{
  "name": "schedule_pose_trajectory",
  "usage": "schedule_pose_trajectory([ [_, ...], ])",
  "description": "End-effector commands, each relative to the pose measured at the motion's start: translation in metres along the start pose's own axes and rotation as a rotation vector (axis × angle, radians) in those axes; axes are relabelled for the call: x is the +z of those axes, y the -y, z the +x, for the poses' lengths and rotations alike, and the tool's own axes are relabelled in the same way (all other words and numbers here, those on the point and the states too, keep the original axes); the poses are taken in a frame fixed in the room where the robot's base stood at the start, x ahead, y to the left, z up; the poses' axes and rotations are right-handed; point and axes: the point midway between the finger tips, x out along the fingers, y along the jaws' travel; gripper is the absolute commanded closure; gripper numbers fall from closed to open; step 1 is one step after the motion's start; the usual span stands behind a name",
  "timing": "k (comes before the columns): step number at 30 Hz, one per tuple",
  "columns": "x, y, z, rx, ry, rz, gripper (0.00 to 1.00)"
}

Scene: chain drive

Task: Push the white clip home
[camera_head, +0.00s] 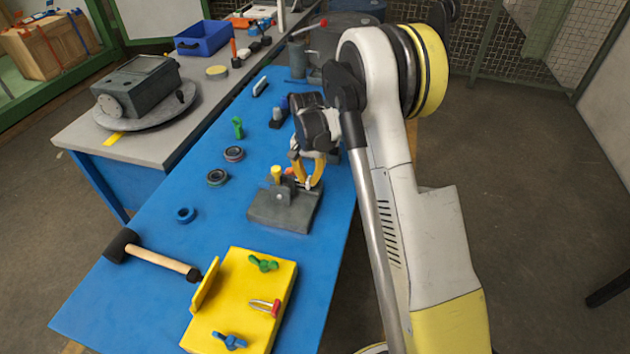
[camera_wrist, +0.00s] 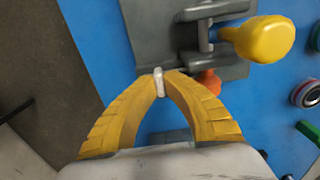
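The white clip (camera_wrist: 159,82) is small and upright between the tips of my gripper's two yellow fingers in the wrist view. My gripper (camera_head: 307,182) is closed on it over the right side of the grey fixture (camera_head: 270,212). The clip also shows as a small white spot in the head view (camera_head: 309,184). The fixture carries grey brackets and a yellow knob (camera_wrist: 265,40), seen to the right of the clip in the wrist view. An orange part (camera_wrist: 209,82) lies just right of the fingertips. Whether the clip touches the fixture, I cannot tell.
A yellow block (camera_head: 235,290) with green, red and blue pieces stands at the front. A mallet (camera_head: 150,256) lies at the left front. Dark rings (camera_head: 217,177) and a blue ring (camera_head: 186,215) lie left of the fixture. The blue table between is clear.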

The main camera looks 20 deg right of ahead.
Motion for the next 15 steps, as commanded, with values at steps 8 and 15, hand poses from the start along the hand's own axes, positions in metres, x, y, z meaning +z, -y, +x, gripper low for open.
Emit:
schedule_pose_trajectory([
  [8, 0.0002, 0.002, -0.0001, -0.004, -0.001, -0.002, 0.68],
  [15, 0.0001, 0.001, -0.0006, -0.002, -0.001, -0.001, 0.68],
])
